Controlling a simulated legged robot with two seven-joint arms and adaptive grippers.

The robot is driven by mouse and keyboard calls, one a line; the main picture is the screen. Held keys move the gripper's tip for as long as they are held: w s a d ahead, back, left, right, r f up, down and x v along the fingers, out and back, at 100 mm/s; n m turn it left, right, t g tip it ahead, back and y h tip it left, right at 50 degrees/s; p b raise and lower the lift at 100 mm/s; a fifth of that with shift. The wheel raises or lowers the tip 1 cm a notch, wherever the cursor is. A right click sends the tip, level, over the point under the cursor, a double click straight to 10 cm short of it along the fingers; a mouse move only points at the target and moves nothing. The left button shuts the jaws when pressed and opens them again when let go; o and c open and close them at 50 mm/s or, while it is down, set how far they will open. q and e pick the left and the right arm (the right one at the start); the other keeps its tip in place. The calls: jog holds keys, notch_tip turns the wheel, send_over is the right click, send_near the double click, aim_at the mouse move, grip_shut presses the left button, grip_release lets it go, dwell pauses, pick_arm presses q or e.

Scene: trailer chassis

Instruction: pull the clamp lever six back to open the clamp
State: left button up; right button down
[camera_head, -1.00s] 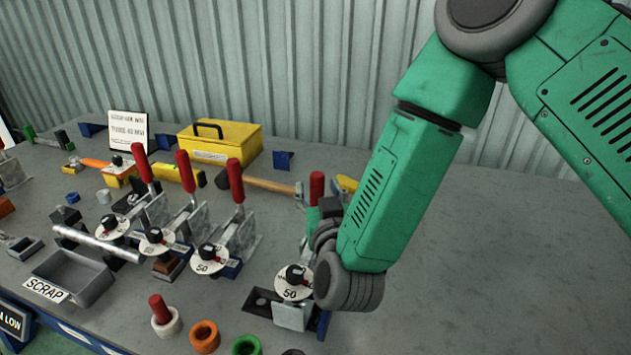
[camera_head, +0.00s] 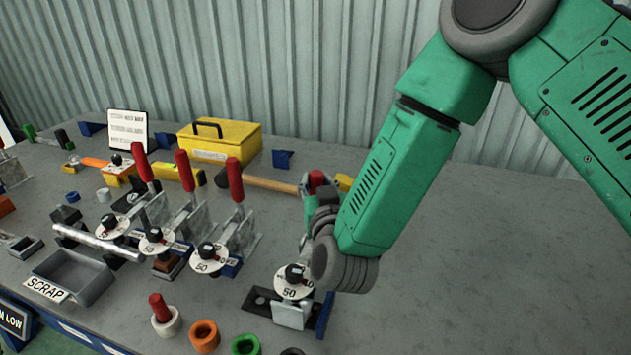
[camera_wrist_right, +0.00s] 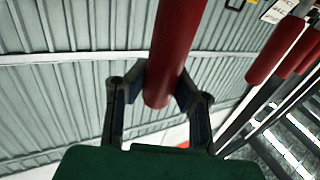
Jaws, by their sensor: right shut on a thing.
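The rightmost clamp (camera_head: 291,313) has a dial marked 50 and a red lever handle (camera_head: 317,180) that stands roughly upright. My right gripper (camera_head: 318,194) is around this handle, with a finger on each side of it. In the right wrist view, the red handle (camera_wrist_right: 180,45) passes between the two fingers of my right gripper (camera_wrist_right: 161,85), which is shut on it. The lower part of the lever is hidden behind my wrist in the head view. My left gripper is not in view.
Several similar clamps with red levers (camera_head: 235,180) stand to the left. Behind are a yellow box (camera_head: 235,145) and a wooden-handled hammer (camera_head: 270,185). A scrap tray (camera_head: 85,285) and coloured rings (camera_head: 204,335) lie in front. The table's right side is clear.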

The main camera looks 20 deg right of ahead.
jog(key=shift+w+d+r+g+p, duration=0.15)
jog(key=shift+w+d+g+p, duration=0.2)
jog(key=shift+p, duration=0.2)
jog(key=w+d+f+m+g+y+p, duration=0.3)
jog(key=w+d+f+g+p, duration=0.3)
jog(key=w, duration=0.4)
jog(key=shift+d+f+m+g+p, duration=0.4)
jog(key=shift+f+g+p, duration=0.1)
jog(key=shift+g+p, duration=0.6)
jog(key=shift+w, duration=0.1)
jog(key=c, duration=1.6)
grip_release()
jog(key=o, duration=0.3)
jog(key=shift+f, duration=0.1)
